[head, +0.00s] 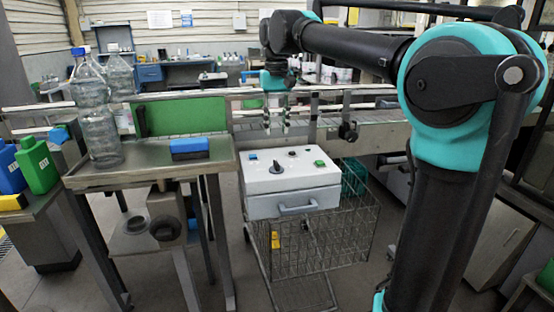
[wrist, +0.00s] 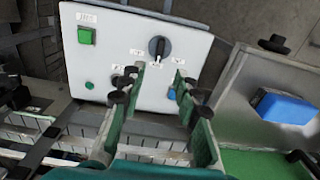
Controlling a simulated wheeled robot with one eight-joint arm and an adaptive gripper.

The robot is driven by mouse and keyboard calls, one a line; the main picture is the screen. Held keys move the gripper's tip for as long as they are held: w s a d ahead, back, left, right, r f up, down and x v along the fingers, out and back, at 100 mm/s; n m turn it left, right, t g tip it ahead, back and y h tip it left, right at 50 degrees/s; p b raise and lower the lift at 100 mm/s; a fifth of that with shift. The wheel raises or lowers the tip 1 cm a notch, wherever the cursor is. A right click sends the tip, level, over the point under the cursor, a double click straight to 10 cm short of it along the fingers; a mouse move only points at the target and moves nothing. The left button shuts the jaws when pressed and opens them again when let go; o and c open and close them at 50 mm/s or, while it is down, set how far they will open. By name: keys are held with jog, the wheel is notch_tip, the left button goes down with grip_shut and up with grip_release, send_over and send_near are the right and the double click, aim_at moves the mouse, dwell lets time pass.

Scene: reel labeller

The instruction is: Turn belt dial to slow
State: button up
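The black belt dial (head: 276,167) is on the sloped top of a white control box (head: 292,205). In the wrist view the dial (wrist: 158,48) has small white labels (wrist: 155,64) around one side, too small to read, so I cannot tell its setting. My gripper (wrist: 158,77) is open and empty, its two fingers apart, appearing below the dial in the wrist view and not touching it. In the head view my gripper (head: 278,112) hangs above and behind the box, near the conveyor rails.
The box also has a blue button (head: 253,157), a green button (head: 319,163) and a small black knob (head: 292,153). A wire cart (head: 315,250) stands beneath it. Left is a metal table (head: 150,176) with a blue block (head: 189,147) and large bottles (head: 100,130). Conveyor rails run behind.

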aim_at(276, 162)
notch_tip(276, 162, down, 11)
jog(key=shift+f, duration=0.15)
dwell(0.4)
grip_shut()
